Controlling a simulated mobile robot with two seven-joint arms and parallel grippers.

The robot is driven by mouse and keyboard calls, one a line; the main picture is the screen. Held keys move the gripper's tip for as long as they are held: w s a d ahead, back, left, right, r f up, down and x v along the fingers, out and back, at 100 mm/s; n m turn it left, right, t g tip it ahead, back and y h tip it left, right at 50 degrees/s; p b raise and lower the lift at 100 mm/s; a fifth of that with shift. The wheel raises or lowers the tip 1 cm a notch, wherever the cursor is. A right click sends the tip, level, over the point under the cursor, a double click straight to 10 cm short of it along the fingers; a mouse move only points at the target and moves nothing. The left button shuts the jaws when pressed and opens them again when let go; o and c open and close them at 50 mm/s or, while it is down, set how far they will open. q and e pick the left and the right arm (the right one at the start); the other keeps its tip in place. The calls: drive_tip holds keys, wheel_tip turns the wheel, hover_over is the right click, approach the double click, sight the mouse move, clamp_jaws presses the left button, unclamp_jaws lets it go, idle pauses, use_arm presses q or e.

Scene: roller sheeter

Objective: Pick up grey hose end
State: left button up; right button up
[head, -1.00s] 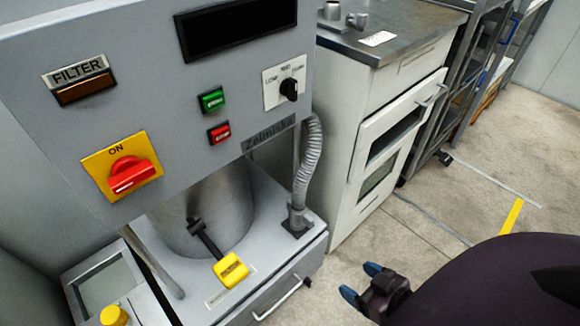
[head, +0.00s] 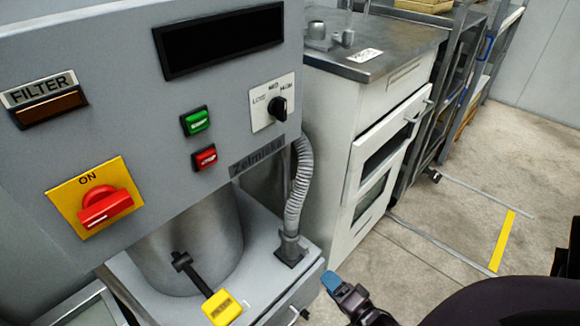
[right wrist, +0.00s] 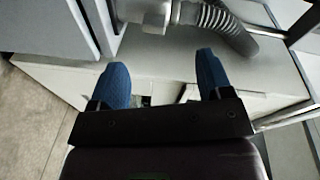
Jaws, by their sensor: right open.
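The grey ribbed hose (head: 301,185) hangs down the right side of the machine. Its lower end (head: 291,246) sits upright at a dark fitting on the machine's base shelf. In the right wrist view the hose (right wrist: 222,20) and its grey end fitting (right wrist: 150,13) lie beyond the fingertips at the top. My right gripper (head: 338,284) is to the right of the hose end in the head view, apart from it. In the right wrist view its blue fingers (right wrist: 163,80) are spread with nothing between them. My left gripper is not in view.
The machine's panel (head: 120,90) overhangs the base, with a red switch (head: 104,207) on it. A yellow-handled lever (head: 221,307) sticks out left of the hose end. A white cabinet (head: 350,150) stands close behind the hose. Open floor (head: 430,250) lies to the right.

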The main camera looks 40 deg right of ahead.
sight(306, 253)
drive_tip(key=w+m, duration=0.1)
drive_tip(key=w, duration=0.1)
drive_tip(key=w+d+f+m+h, duration=0.1)
drive_tip(key=w, duration=0.2)
drive_tip(key=w+m+b, duration=0.1)
drive_tip(key=w+m, duration=0.1)
drive_tip(key=shift+w+d+f+t, duration=0.15)
drive_tip(key=shift+d+f+t, duration=0.2)
drive_tip(key=shift+d+t, duration=0.05)
drive_tip(key=w, duration=0.1)
drive_tip(key=w+b, duration=0.1)
drive_tip(key=w, duration=0.1)
drive_tip(key=w+d, duration=0.1)
drive_tip(key=shift+w+f, duration=0.15)
drive_tip(key=shift+f, duration=0.15)
drive_tip(key=shift+w+r, duration=0.15)
drive_tip(key=shift+w, duration=0.35)
clamp_jaws()
